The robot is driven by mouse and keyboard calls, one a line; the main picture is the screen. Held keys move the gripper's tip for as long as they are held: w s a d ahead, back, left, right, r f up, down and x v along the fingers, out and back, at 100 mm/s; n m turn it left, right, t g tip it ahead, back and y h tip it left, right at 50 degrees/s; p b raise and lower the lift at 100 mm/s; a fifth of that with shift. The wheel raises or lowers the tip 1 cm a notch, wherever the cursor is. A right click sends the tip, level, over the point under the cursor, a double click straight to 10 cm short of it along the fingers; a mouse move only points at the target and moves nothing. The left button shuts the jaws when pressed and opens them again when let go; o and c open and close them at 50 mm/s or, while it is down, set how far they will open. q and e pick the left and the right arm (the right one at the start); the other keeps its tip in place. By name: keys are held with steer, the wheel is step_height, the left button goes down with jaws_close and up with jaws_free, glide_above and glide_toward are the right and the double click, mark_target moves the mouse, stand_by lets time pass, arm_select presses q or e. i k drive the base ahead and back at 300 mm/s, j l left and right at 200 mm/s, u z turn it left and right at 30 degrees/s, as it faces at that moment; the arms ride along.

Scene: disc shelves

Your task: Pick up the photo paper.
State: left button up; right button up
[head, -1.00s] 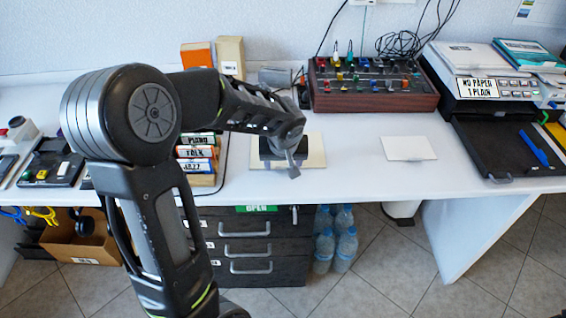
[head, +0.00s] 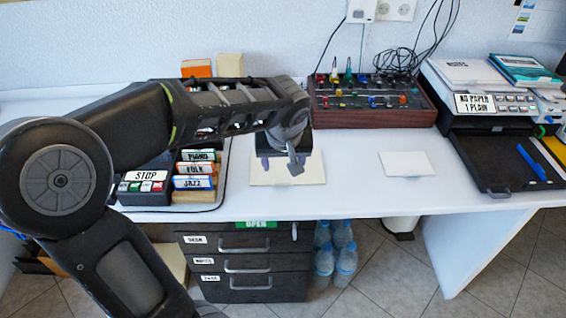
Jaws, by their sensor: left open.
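A white sheet (head: 407,164) lies flat on the table to the right of centre. I cannot tell from any print which sheet is the photo paper. My left gripper (head: 293,160) reaches in from the left, open, with its fingertips pointing down over the cream sheet. Whether the fingertips touch anything is unclear. The white sheet is clear of my gripper. My right gripper is not in view.
A brown control box (head: 372,102) with coloured knobs stands behind. A printer (head: 490,95) labelled "NO PAPER 1 PLAIN" has a black tray (head: 490,160) at right. Labelled boxes (head: 195,168) and a STOP panel (head: 143,176) are at left. The table around the white sheet is clear.

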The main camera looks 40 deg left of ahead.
mark_target(395, 164)
steer(key=i+l, duration=0.1)
steer(key=l, duration=0.25)
steer(key=i+l, duration=0.15)
steer(key=l, duration=0.2)
steer(key=i+l, duration=0.1)
steer(key=l, duration=0.25)
steer(key=i+l, duration=0.1)
steer(key=l, duration=0.25)
steer(key=i+l, duration=0.15)
steer(key=l, duration=0.2)
